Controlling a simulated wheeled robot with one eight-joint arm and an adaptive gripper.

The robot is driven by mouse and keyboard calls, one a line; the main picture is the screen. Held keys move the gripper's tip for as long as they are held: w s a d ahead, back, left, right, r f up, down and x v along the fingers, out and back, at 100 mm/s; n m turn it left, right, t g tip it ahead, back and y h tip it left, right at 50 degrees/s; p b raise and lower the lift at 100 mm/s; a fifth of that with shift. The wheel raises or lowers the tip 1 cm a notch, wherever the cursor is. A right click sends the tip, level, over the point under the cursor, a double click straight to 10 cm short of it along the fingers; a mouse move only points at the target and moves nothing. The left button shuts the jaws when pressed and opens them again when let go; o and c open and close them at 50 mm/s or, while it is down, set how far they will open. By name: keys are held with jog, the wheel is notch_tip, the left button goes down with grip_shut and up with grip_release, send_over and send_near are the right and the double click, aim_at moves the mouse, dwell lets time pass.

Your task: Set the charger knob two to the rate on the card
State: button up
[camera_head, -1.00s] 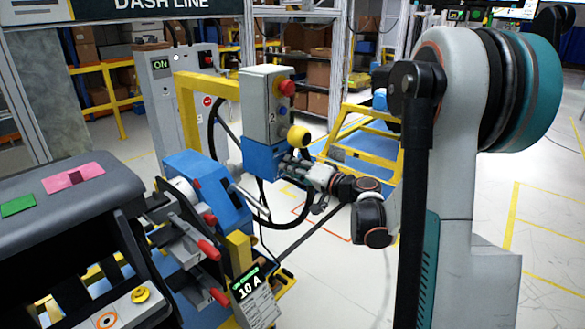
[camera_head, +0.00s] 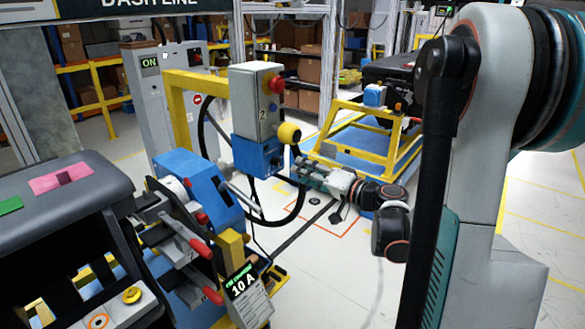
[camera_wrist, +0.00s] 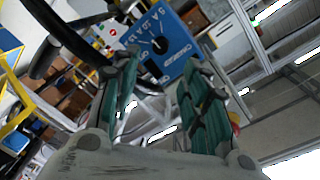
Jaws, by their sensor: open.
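The blue charger box (camera_head: 245,155) hangs under a grey control box (camera_head: 256,100) marked 2. In the wrist view, the blue charger face (camera_wrist: 172,50) carries a dark round knob (camera_wrist: 159,45) with white ampere marks around it. The print is tilted, and I cannot read the knob's setting surely. The card (camera_head: 248,290) at the front shows 10 A. My gripper (camera_head: 301,168) is just right of the charger box, pointing at it. In the wrist view, my gripper (camera_wrist: 160,68) is open and empty, its fingers on either side of the knob's line of sight, apparently short of it.
A yellow round button (camera_head: 289,133) sticks out above my gripper. A black cable (camera_head: 298,195) loops below the charger box. Red-handled clamps (camera_head: 188,238) stand at the front left. A yellow frame (camera_head: 362,140) stands behind my gripper. Open floor (camera_head: 350,275) lies at the right.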

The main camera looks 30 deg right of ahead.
jog(key=v, duration=0.3)
jog(key=shift+s, duration=0.2)
dwell(0.3)
